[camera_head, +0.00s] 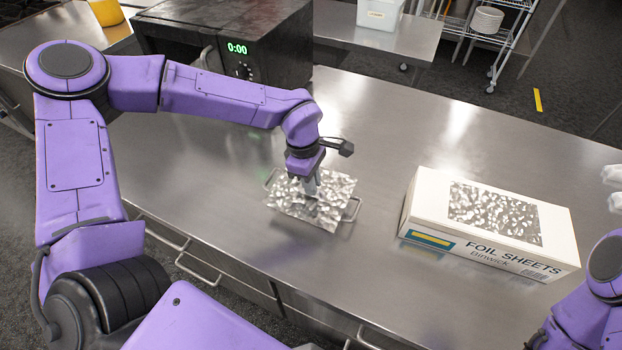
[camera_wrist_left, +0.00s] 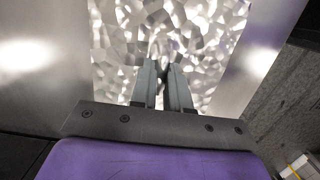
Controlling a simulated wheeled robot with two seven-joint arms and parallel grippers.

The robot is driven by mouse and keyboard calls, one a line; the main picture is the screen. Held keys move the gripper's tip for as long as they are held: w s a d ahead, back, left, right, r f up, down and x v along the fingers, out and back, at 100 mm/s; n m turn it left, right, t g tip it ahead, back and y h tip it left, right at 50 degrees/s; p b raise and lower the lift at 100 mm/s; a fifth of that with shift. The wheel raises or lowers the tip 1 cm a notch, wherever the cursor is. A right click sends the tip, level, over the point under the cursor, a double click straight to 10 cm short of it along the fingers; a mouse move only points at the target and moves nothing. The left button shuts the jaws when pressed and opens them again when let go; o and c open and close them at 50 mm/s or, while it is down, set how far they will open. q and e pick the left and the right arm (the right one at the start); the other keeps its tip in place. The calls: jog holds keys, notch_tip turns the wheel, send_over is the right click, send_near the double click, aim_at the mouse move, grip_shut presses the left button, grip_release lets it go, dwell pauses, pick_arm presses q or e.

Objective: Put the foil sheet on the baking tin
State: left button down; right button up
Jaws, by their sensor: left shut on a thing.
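The foil sheet (camera_head: 325,207) is a crinkled, shiny silver square near the middle of the steel counter in the head view. It lies over the baking tin (camera_head: 352,212), and only the tin's wire-like handles show at its left and right. My left gripper (camera_head: 309,188) points down at the middle of the foil, shut on it. The left wrist view shows the two fingers close together, with the foil (camera_wrist_left: 120,50) filling the space beyond them. Whether the foil touches the tin's rim is hard to tell. My right gripper is out of the head view.
A white foil sheets box (camera_head: 425,203) stands on the counter to the right. A dark oven (camera_head: 270,60) with a green clock stands at the back left. The counter (camera_head: 390,120) is clear behind the foil and box. Drawer handles line the front edge.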

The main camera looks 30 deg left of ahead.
pick_arm(q)
jog(key=c, duration=1)
grip_release()
jog(key=shift+r, duration=0.1)
notch_tip(320, 180, up, 5)
jog(key=p, duration=0.5)
jog(key=shift+r+p, duration=1)
jog(key=shift+p, duration=0.15)
jog(key=shift+f, duration=0.1)
